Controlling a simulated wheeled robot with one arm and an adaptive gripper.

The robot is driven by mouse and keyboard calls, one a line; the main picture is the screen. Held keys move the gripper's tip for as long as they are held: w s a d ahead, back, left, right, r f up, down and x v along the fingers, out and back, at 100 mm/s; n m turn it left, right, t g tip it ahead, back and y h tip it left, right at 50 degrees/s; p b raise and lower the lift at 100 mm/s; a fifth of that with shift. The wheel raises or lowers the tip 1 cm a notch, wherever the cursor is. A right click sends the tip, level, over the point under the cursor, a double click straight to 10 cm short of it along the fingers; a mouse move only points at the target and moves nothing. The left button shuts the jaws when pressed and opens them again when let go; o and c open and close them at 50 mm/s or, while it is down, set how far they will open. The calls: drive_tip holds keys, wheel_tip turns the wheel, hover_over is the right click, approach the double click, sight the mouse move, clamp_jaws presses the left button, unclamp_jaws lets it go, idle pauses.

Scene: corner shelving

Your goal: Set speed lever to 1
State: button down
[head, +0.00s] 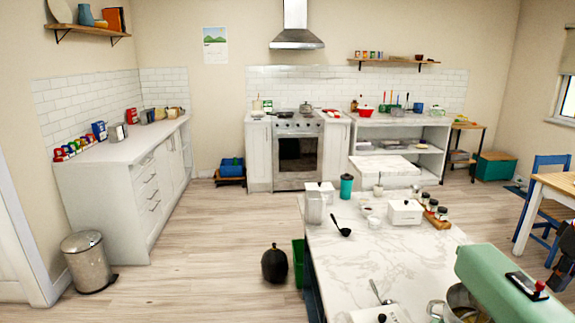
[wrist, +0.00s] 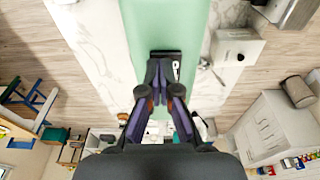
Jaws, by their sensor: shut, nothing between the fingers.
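The green stand mixer (head: 500,275) stands at the near right end of the marble-topped island in the head view. On its top is a dark speed plate (head: 524,285) with a red-knobbed lever (head: 540,286) near its right end. I cannot read the setting. In the wrist view the green mixer body (wrist: 165,20) runs down the middle, with the dark plate (wrist: 172,54) and pale markings on it. My gripper (wrist: 160,72) is shut and empty, its fingertips over the plate and covering part of it. The red knob does not show there; contact cannot be told.
A steel bowl (head: 463,302) sits under the mixer head. A blue chair (head: 548,180) and wooden table stand at right.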

drive_tip(key=shift+w+a+p, duration=0.15)
drive_tip(key=shift+w+p, duration=0.2)
drive_tip(key=shift+w, duration=1.8)
idle(1.4)
drive_tip(key=shift+s+b, duration=0.3)
drive_tip(key=shift+s, duration=0.1)
idle(0.4)
drive_tip(key=shift+r+p, duration=1.05)
drive_tip(key=shift+r, duration=1.5)
